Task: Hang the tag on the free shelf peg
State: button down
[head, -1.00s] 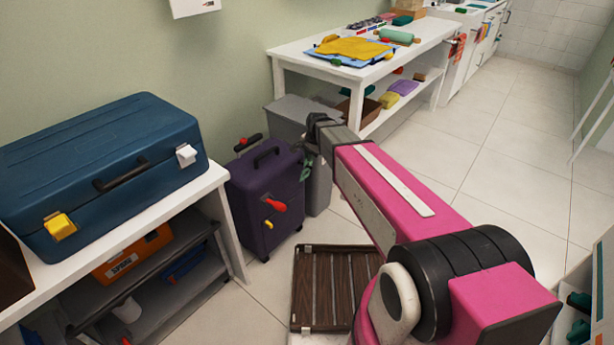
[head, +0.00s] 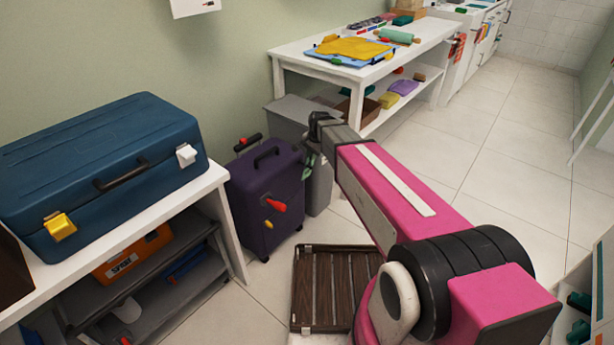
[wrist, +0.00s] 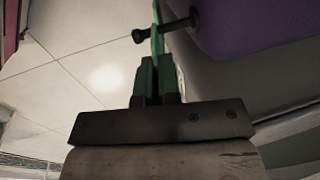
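The tag (wrist: 157,28) looks like a thin green strip seen nearly edge-on in the wrist view. It rises from between the green fingertips of my gripper (wrist: 156,76), which is shut on it. A black peg (wrist: 178,25) with a round knob on its end sticks out by the purple case (wrist: 240,25). The tag crosses the peg close to the knob; I cannot tell whether it is around the peg or beside it. In the head view my gripper (head: 309,165) hangs at the right edge of the purple case (head: 262,190), with only small green parts showing.
Red (head: 276,205) and yellow (head: 268,225) items are on the case's front. A grey bin (head: 318,190) stands close behind my gripper. A blue toolbox (head: 100,165) sits on the left shelf unit (head: 225,185). A slatted brown rack (head: 330,290) lies below. Open floor is to the right.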

jog(key=shift+s+d, duration=0.1)
jog(key=s+d, duration=0.6)
jog(key=d, duration=0.1)
jog(key=shift+d, duration=0.35)
dwell(1.4)
